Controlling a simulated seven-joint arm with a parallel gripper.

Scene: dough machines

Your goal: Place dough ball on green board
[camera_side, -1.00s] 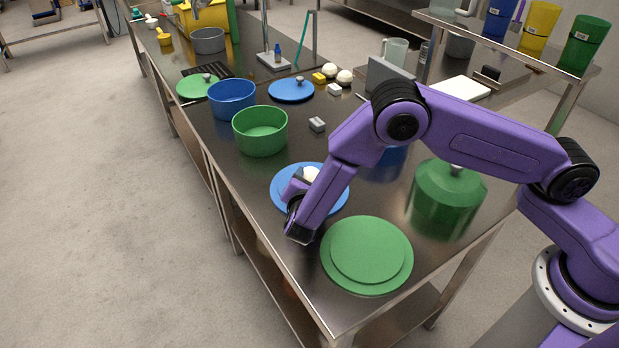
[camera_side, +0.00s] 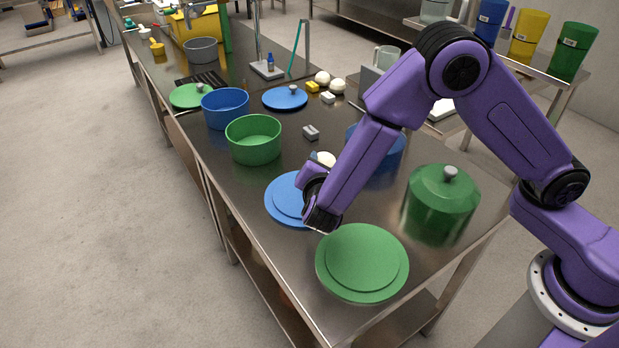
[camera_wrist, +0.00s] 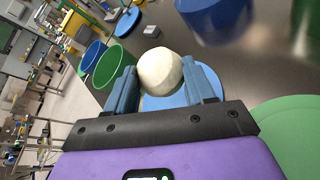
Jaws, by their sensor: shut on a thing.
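The pale dough ball (camera_wrist: 160,72) sits between the two blue fingers of my gripper (camera_wrist: 163,85) in the wrist view, and they are shut on it. In the side view the ball (camera_side: 323,159) shows partly behind my purple wrist, held above the blue board (camera_side: 283,205). The blue board also shows below the ball in the wrist view (camera_wrist: 178,99). The green board (camera_side: 362,262) lies at the near end of the table, apart from the ball and nearer the camera. It also shows at the right of the wrist view (camera_wrist: 290,125). Nothing lies on it.
A green lidded pot (camera_side: 440,205) stands right of the green board. A blue pot (camera_side: 385,150), partly behind my arm, a green pot (camera_side: 253,140) and another blue pot (camera_side: 225,108) stand farther back. A small grey block (camera_side: 311,132) lies between them. Other white balls (camera_side: 337,86) lie beyond.

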